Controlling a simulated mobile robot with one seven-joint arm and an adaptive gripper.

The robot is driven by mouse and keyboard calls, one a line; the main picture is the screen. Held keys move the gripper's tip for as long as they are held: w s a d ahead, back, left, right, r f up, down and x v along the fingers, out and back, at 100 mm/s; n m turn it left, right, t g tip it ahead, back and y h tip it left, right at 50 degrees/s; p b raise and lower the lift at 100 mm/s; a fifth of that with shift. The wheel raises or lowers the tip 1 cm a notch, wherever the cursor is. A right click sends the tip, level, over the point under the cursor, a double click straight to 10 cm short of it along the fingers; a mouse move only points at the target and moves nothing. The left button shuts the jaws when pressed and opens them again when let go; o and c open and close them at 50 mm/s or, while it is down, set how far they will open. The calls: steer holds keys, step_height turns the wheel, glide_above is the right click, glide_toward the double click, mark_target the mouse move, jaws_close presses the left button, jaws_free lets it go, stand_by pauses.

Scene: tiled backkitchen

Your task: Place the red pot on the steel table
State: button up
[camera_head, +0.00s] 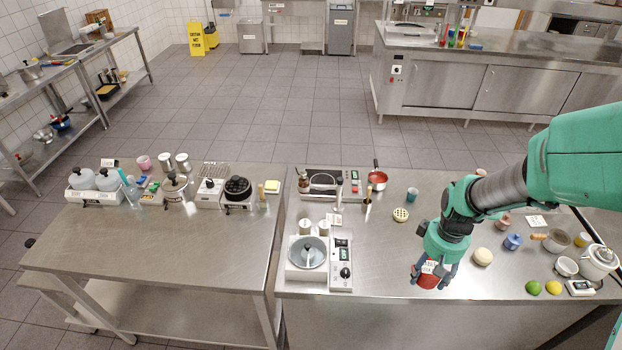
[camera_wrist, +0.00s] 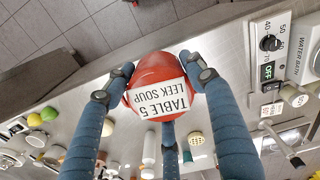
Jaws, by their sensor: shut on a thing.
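A small rounded red pot (camera_head: 428,282) with a white label is in my gripper (camera_head: 435,268), over the front edge of the right-hand steel table (camera_head: 385,250). In the wrist view my blue fingers (camera_wrist: 158,88) close around the red pot (camera_wrist: 152,68), and its label reads "TABLE 5 LEEK SOUP". The head view does not show clearly whether the pot touches the tabletop. A second steel table (camera_head: 150,242) stands to the left, its front half bare. A red pan (camera_head: 377,178) stands at the back of the right-hand table.
A water bath (camera_head: 308,252) is left of my gripper. A pale round item (camera_head: 482,257) lies just right of it, with a lime (camera_head: 533,287), a lemon (camera_head: 553,287) and several jars and pots beyond. Bare steel lies between the water bath and my gripper.

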steer(key=shift+n, duration=0.4)
steer(key=w+a+p, duration=0.2)
steer(key=w+a, duration=0.2)
steer(key=a, duration=0.6)
steer(key=w+a+r+p, duration=0.1)
steer(key=w+a, duration=0.4)
steer(key=a, duration=0.6)
steer(key=w+a+r+p, duration=0.1)
steer(key=w+a+p, duration=0.2)
steer(key=a, duration=0.7)
steer(key=shift+w+a, duration=0.2)
steer(key=shift+w, duration=0.25)
steer(key=shift+w+a, duration=0.2)
steer(key=shift+w, duration=0.25)
steer(key=s+a+f+p, duration=0.2)
steer(key=s+a, duration=0.1)
steer(key=a, duration=1.2)
steer(key=s+a+f+p, duration=0.1)
steer(key=s+a+p, duration=0.15)
steer(key=a, duration=1.25)
steer(key=shift+n, duration=0.3)
steer(key=f, duration=0.2)
steer(key=s+f, duration=0.1)
steer(key=f, duration=0.1)
steer(key=shift+f, duration=0.6)
steer(key=shift+w, duration=0.1)
